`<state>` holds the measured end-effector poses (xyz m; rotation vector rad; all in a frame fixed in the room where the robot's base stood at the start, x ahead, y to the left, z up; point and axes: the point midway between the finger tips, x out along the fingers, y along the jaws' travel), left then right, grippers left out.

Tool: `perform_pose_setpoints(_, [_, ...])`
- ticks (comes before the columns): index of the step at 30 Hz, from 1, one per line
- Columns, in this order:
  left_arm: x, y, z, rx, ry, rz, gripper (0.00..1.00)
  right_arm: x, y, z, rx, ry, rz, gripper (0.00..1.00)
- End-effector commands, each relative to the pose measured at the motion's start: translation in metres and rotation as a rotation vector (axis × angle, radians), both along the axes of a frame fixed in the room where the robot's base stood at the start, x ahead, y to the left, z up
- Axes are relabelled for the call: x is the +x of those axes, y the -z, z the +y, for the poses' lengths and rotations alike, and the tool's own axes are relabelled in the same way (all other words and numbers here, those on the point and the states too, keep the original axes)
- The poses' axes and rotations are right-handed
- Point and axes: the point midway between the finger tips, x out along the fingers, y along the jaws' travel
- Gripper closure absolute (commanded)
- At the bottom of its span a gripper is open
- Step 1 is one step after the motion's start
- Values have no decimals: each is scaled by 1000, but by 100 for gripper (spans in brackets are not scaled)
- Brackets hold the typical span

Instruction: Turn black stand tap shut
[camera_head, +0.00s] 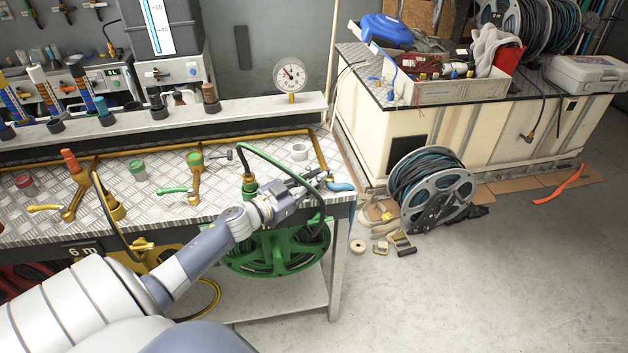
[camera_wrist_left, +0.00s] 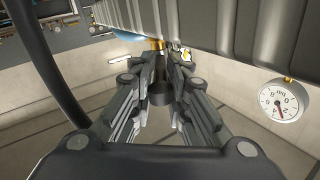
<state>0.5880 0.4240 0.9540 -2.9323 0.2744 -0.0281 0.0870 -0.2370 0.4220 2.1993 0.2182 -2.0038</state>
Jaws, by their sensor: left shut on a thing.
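My left gripper (camera_head: 312,182) reaches over the right end of the metal bench. Its fingers (camera_wrist_left: 165,62) are closed in at the black stand tap, and they hide most of it. Brass (camera_wrist_left: 155,43) shows at the fingertips. A dark round part (camera_wrist_left: 160,93) is visible between the fingers. The exact contact point is hidden. My right gripper is out of view.
A green stand tap (camera_head: 195,160) and an orange one (camera_head: 70,160) stand left along the bench (camera_head: 150,205). A green hose reel (camera_head: 275,250) hangs below my gripper. A gauge (camera_head: 290,75) stands behind. A grey reel (camera_head: 432,190) sits on the floor.

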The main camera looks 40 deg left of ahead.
Motion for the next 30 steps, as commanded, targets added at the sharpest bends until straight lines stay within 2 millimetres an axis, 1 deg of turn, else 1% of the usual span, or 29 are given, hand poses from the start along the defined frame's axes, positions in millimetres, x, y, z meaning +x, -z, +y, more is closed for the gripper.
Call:
perform_pose_setpoints(1, [2,-6,2,-2,1,-9,100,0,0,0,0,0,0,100])
perform_pose_setpoints(12, [2,-6,2,-3,3,-9,100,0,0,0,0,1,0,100])
perform_pose_setpoints(13, [2,-6,2,-3,3,-9,83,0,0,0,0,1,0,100])
perform_pose_setpoints(15, [2,-6,2,-3,4,-10,68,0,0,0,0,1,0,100])
perform_pose_setpoints(26, [0,-2,1,-2,6,-3,68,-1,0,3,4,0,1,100])
perform_pose_setpoints(30, [-10,0,3,-2,5,-1,68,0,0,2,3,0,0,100])
